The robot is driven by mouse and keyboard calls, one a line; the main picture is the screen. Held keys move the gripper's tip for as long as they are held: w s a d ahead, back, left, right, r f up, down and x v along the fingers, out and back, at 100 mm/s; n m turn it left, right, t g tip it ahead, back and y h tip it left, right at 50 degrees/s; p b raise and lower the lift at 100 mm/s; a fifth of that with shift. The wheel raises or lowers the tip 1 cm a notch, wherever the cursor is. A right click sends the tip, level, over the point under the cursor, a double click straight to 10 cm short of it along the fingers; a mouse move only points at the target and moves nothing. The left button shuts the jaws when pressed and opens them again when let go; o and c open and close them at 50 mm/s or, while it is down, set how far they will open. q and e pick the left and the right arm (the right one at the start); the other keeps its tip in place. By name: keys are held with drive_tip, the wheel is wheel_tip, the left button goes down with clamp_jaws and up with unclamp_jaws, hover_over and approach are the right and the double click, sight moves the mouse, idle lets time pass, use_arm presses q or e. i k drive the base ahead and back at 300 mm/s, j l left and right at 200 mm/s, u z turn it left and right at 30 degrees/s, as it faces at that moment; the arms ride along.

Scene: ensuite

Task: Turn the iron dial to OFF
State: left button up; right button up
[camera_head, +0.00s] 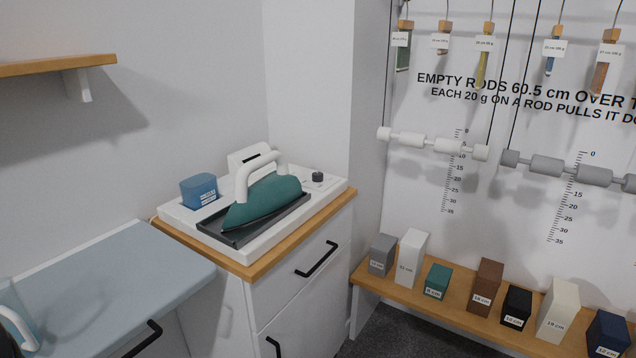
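A teal iron (264,200) with a white handle rests on a dark rest plate (240,236) set in a white ironing station (210,228). A small black dial (318,177) sits at the station's back right corner, to the right of the iron. Small marks show around the dial, but they are too small to read, so its setting cannot be told. Neither of my grippers is in view.
The station stands on a wooden-topped white cabinet (262,268). A blue box (199,190) sits left of the iron. A grey-blue counter (120,275) is at lower left. A shelf (50,66) hangs above. Labelled blocks line a wooden bench (450,310) at right.

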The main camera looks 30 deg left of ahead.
sight(317, 176)
drive_tip(key=u, duration=1)
drive_tip(key=i+l+u, duration=0.1)
drive_tip(key=u, duration=0.3)
drive_tip(key=i+l+u, duration=0.1)
drive_tip(key=u, duration=0.3)
drive_tip(key=l+u, duration=0.65)
drive_tip(key=i+l+u, duration=0.1)
drive_tip(key=l+u, duration=0.2)
drive_tip(key=l, duration=0.2)
